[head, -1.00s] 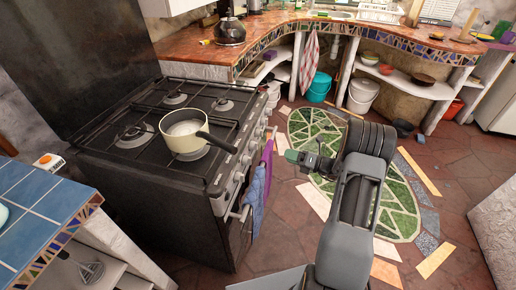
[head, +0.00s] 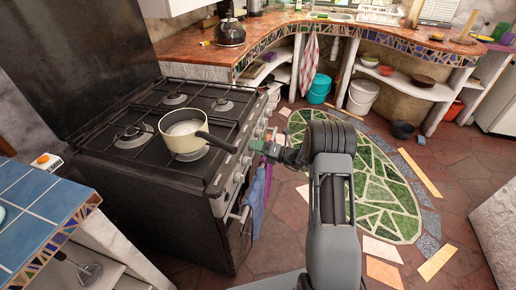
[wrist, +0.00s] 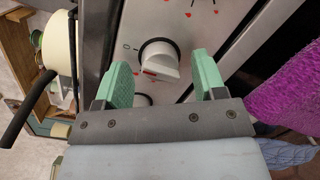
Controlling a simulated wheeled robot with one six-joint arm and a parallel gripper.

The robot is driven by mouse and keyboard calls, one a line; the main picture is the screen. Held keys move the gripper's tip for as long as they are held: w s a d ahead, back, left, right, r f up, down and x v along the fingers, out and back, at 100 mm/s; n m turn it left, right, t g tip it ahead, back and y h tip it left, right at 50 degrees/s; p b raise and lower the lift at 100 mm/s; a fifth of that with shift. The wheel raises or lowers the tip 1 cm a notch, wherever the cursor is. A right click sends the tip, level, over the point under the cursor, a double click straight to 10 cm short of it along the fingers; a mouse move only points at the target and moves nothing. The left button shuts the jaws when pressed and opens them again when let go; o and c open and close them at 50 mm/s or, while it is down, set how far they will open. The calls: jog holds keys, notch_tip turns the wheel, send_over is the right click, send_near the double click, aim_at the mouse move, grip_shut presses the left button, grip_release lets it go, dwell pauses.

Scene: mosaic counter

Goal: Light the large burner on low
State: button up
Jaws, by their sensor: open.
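The black stove (head: 170,130) stands at left centre in the head view, with a row of knobs along its front panel. A cream saucepan (head: 184,135) with a dark handle sits on the burner nearest my arm. In the wrist view a white knob (wrist: 160,62) with a red mark lies between the two green fingers of my gripper (wrist: 158,78). The fingers are apart and do not visibly touch the knob. In the head view my gripper (head: 262,147) is close to the stove's front panel. The stove's oven handle shows below it.
Purple and blue towels (head: 254,195) hang on the stove front; the purple one (wrist: 285,75) is right of my gripper in the wrist view. A blue-tiled counter (head: 40,205) is at left. A black kettle (head: 230,32) stands on the back counter. The floor at right is open.

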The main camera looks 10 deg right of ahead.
jog(key=shift+w+a, duration=0.1)
jog(key=shift+a, duration=0.05)
jog(key=c, duration=0.9)
